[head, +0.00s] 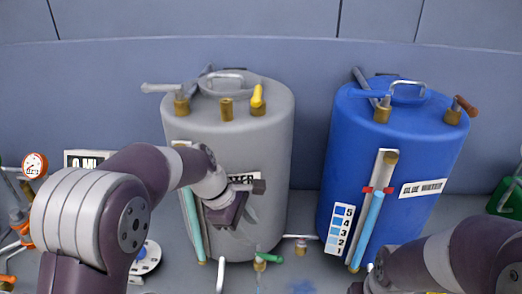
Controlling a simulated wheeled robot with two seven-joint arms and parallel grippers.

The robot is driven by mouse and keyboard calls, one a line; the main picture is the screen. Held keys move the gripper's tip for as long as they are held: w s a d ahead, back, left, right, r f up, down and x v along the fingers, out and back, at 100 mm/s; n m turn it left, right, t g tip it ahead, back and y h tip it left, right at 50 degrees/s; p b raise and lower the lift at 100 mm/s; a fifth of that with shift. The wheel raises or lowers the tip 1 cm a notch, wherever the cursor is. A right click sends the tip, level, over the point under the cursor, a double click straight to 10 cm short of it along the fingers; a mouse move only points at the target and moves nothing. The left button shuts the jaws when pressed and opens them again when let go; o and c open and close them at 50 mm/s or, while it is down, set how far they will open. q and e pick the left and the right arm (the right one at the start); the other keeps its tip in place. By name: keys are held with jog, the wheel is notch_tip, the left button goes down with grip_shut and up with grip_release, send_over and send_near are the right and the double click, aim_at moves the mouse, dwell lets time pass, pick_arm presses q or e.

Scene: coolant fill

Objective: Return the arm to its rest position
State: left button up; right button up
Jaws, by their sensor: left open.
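My left arm reaches in from the left, and its gripper (248,210) is open and empty in front of the grey tank (265,140). It covers part of that tank's label. Whether the gripper touches the tank cannot be told. The grey tank has a lid with a handle, brass fittings on top and a teal sight tube (191,225) on its front. My right arm (420,265) comes in at the lower right, in front of the blue tank's base. Its fingers are not visible, cut off by the bottom edge.
The blue tank (405,150), labelled with "WATER", stands right of the grey one with a numbered scale (339,229). Small valves (265,260) and pipes stand low in front. A round gauge (35,165) is at far left, a green container (508,197) at far right. A wall closes the back.

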pick_arm(q)
jog(key=s+a+f+m+y, duration=0.2)
jog(key=s+a+f+m, duration=0.1)
jog(key=s+a+m, duration=0.2)
jog(key=s+a+f+m+y, duration=0.2)
jog(key=s+a+m, duration=0.4)
jog(key=s+m, duration=0.4)
jog(key=shift+s+a+f+y, duration=0.15)
jog(key=shift+s+f+y, duration=0.3)
jog(key=shift+f, duration=0.3)
jog(key=shift+s, duration=0.15)
dwell(0.6)
